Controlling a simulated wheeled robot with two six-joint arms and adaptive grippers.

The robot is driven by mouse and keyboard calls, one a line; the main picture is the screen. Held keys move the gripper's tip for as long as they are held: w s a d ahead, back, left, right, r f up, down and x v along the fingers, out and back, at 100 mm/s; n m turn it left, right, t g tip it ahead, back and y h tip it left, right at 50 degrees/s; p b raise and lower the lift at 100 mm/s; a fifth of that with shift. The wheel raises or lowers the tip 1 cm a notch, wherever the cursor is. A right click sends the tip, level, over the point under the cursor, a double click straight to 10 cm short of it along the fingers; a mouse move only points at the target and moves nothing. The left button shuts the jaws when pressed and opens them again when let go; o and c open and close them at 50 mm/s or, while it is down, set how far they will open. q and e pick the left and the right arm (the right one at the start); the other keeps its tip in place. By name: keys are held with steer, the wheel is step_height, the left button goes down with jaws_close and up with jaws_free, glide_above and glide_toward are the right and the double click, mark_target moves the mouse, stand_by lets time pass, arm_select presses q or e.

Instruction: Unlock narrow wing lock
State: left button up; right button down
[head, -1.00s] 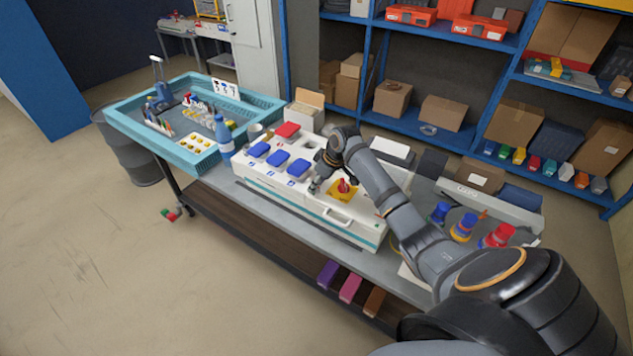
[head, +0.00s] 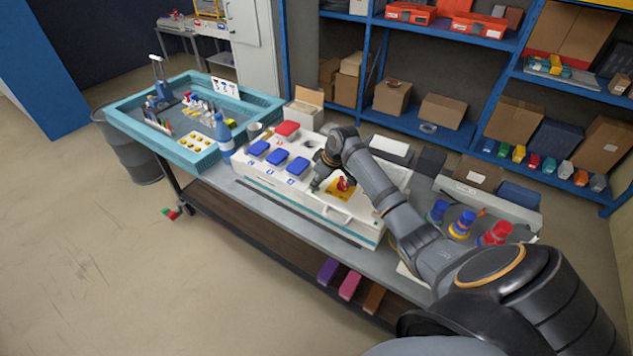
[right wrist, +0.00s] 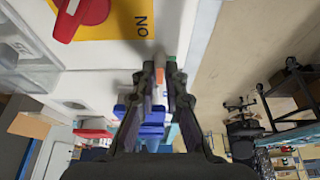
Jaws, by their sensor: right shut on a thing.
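A white socket box (head: 350,224) stands on the bench. Its yellow plate (head: 336,192) carries a red rotary switch (head: 343,184). In the right wrist view the red switch (right wrist: 82,14) and the word ON on the yellow plate (right wrist: 120,22) show at upper left. My right gripper (head: 318,184) is at the left side of the yellow plate, low over the box. In the right wrist view its fingers (right wrist: 160,72) are closed on a small narrow piece with an orange part, apparently the narrow wing lock. The fingers hide most of it. My left gripper is out of view.
Blue covers (head: 278,158) and a red cover (head: 287,128) sit on the box left of my arm. A white handle (head: 336,214) is at its front edge. A blue bottle (head: 223,134) and turquoise tray (head: 193,160) stand farther left. Coloured sockets (head: 462,226) stand at right.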

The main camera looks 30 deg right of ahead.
steer(key=m+h+p, duration=0.1)
steer(key=m+p, duration=0.3)
steer(key=p, duration=0.1)
steer(key=m+h+p, duration=0.1)
steer(key=m+p, duration=0.2)
steer(key=shift+a+r+h, duration=0.25)
steer(key=shift+r+h, duration=0.05)
steer(key=shift+f+m+h+p, duration=0.1)
steer(key=shift+m+h+p, duration=0.3)
steer(key=shift+m+p, duration=0.45)
steer(key=shift+w+m+h+p, duration=0.1)
steer(key=shift+m+h+p, duration=0.2)
steer(key=shift+m, duration=0.65)
steer(key=shift+a+f+m+g+h, duration=0.1)
steer(key=shift+m+g+h, duration=0.25)
steer(key=shift+m, duration=0.55)
steer(key=shift+f+m+g+h, duration=0.1)
steer(key=shift+m+g+h, duration=0.2)
steer(key=shift+m, duration=0.9)
steer(key=shift+w+m+g+h+b, duration=0.2)
steer(key=shift+m+g+b, duration=0.3)
steer(key=shift+m, duration=0.9)
steer(key=shift+s, duration=0.1)
steer(key=c, duration=1.4)
jaws_free()
